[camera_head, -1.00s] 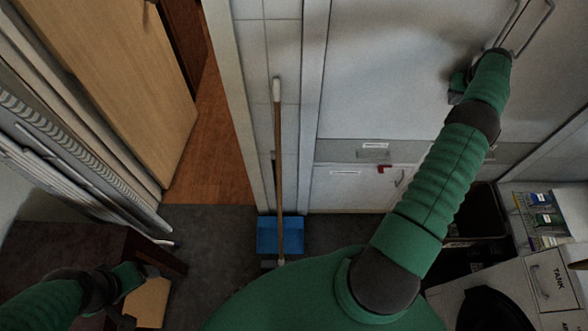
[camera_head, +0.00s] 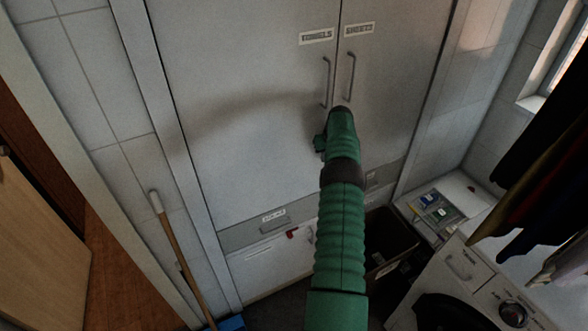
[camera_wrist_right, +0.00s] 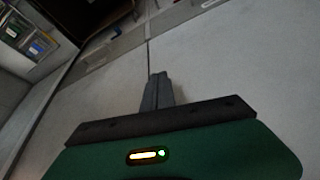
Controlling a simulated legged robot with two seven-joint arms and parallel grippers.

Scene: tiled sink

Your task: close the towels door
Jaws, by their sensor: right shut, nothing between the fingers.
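The towels door (camera_head: 240,110) is the wide grey left cabinet door, with a TOWELS label (camera_head: 317,36) and a vertical bar handle (camera_head: 326,82). It looks flush with the sheets door (camera_head: 385,75) on its right, with a thin seam between them. My right gripper (camera_head: 320,142) is at the towels door's right edge, below the handle, and partly hidden by my forearm. In the right wrist view, its shut, empty fingers (camera_wrist_right: 157,85) point along the door seam; I cannot tell if they touch. My left gripper is out of view.
Below are a drawer strip (camera_head: 255,232) and a lower white door (camera_head: 265,265). A dark bin (camera_head: 390,245), a washing machine (camera_head: 465,285) and hanging clothes (camera_head: 530,170) are on the right. A broom (camera_head: 175,245) leans at the left.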

